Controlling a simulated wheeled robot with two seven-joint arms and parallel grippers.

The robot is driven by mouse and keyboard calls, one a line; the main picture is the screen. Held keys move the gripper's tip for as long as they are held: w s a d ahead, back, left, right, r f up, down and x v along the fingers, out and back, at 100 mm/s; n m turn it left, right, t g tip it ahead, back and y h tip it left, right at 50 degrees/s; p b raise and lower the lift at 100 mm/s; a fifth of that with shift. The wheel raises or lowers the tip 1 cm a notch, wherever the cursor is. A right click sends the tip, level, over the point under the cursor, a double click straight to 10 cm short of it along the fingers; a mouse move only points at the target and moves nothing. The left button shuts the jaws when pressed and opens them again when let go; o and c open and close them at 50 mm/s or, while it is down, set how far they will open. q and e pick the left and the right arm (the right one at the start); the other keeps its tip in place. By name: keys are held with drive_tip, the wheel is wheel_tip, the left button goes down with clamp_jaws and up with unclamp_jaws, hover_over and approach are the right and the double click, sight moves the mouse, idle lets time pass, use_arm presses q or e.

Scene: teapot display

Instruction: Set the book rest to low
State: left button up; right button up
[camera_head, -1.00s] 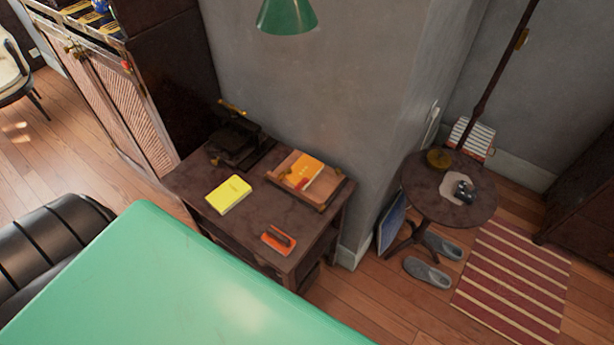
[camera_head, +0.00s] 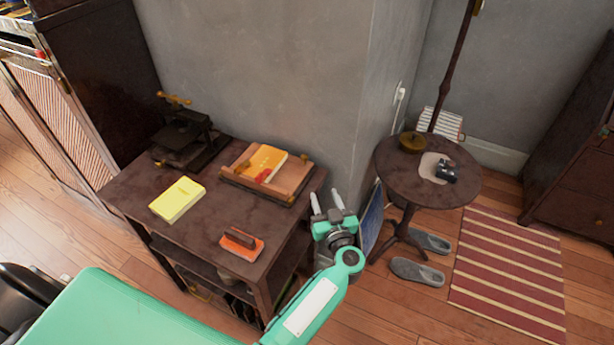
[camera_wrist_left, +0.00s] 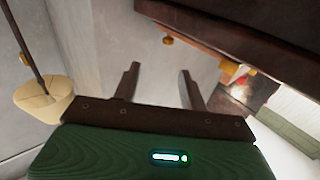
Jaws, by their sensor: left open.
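The book rest (camera_head: 292,179) is a brown wooden stand on the right part of the dark side table (camera_head: 190,232). An orange book (camera_head: 264,160) with a red mark lies on it. The rest looks nearly flat; I cannot tell its exact setting. My left gripper (camera_head: 326,199) is open and empty, just off the table's right end, to the right of the book rest and apart from it. In the left wrist view its two fingers (camera_wrist_left: 158,82) are spread with nothing between them. My right gripper is not in view.
A yellow book (camera_head: 177,199), an orange block with a dark handle (camera_head: 241,244) and a dark press (camera_head: 184,139) stand on the table. A grey wall rises behind. A round table (camera_head: 400,182) stands at the right, with slippers (camera_head: 418,271) and a striped rug (camera_head: 507,262) below.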

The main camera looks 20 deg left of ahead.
use_arm(q)
drive_tip(key=r+n+g, duration=0.1)
approach(306, 159)
drive_tip(key=shift+y, duration=0.3)
drive_tip(key=x, duration=0.7)
drive_tip(key=shift+w+f+b, duration=0.1)
drive_tip(key=shift+w+b, duration=0.1)
drive_tip(key=shift+b, duration=0.2)
drive_tip(key=shift+w+a, duration=0.5)
drive_tip(key=shift+w, duration=0.05)
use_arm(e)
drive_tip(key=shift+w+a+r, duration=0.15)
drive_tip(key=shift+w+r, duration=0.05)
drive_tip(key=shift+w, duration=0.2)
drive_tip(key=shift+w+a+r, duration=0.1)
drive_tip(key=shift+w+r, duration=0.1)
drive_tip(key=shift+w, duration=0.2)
use_arm(q)
drive_tip(key=shift+c, duration=0.4)
clamp_jaws()
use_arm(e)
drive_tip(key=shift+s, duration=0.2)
